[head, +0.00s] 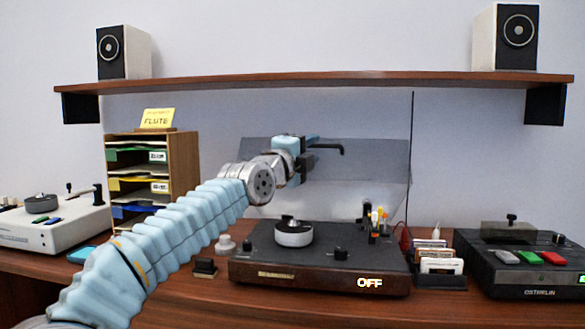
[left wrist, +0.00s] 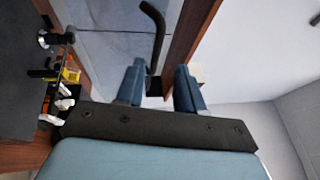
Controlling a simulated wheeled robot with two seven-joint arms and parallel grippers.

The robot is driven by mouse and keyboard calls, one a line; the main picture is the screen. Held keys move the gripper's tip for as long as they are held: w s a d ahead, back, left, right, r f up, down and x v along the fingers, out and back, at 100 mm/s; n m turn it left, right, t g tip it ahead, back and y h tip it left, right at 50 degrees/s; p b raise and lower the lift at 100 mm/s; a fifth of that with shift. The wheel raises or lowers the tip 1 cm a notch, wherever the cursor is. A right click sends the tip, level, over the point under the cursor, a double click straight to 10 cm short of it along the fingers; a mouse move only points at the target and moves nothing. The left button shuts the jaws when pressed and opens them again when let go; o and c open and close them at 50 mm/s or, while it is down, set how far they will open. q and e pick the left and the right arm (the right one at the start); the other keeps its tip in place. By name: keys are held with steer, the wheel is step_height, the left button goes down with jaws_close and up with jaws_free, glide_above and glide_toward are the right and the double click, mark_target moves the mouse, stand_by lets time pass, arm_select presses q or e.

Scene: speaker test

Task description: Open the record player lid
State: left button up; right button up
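The record player (head: 320,262) has a dark top, a brown front marked OFF and a white round piece on top. A grey see-through panel, seemingly its lid (head: 365,165), stands raised above and behind the base; it also shows in the left wrist view (left wrist: 115,35). A black bent handle (head: 328,147) is at its upper part. My left gripper (head: 308,152) is beside the handle. In the left wrist view its fingers (left wrist: 158,88) are apart, with the handle's end (left wrist: 154,85) between them and gaps on both sides. My right gripper is not in view.
A wooden shelf (head: 320,81) with two speakers (head: 122,52) (head: 517,38) runs above the gripper. A paper rack (head: 183,165) and white device (head: 50,225) stand left. A card holder (head: 440,281) and dark device (head: 525,265) stand right. A thin upright rod (head: 411,150) rises nearby.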

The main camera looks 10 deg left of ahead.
arm_select(q)
steer(key=b+v, duration=0.3)
steer(key=v, duration=0.7)
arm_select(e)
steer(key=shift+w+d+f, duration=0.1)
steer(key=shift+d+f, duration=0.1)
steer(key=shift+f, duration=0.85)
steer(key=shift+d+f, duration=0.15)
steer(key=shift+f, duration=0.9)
arm_select(q)
steer(key=shift+c, duration=0.5)
